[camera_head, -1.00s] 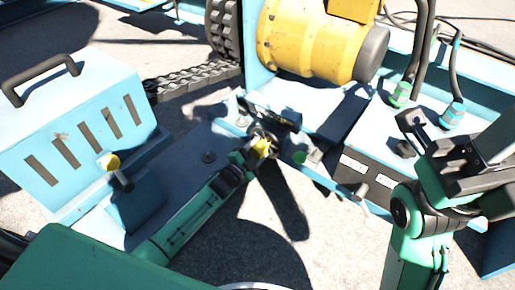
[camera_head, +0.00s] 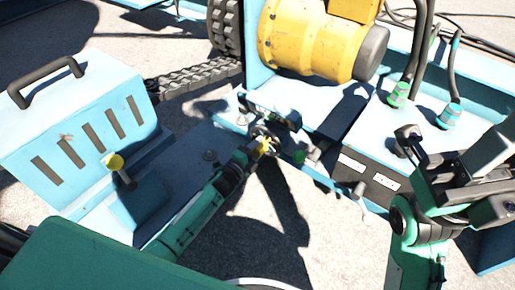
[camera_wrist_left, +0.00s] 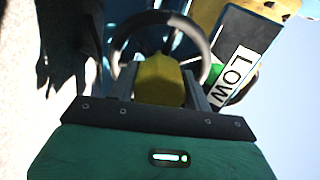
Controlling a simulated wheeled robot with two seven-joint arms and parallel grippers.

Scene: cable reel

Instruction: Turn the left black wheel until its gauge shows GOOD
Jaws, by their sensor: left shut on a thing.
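The black wheel (camera_wrist_left: 204,47) shows in the left wrist view as a dark ring around a yellow hub piece (camera_wrist_left: 158,80). My left gripper (camera_wrist_left: 160,92) is shut on the black wheel's yellow hub, with a finger on either side of it. A gauge plate (camera_wrist_left: 233,70) beside the wheel reads LOW. In the head view my left gripper (camera_head: 262,146) reaches the yellow piece at the blue frame, and the wheel is mostly hidden there. My right gripper (camera_head: 408,140) hangs over the right side, away from the wheel; its jaw state is unclear.
A yellow motor (camera_head: 310,40) sits behind the wheel. A panel with white labels (camera_head: 367,175) and hose fittings (camera_head: 450,115) lie at right.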

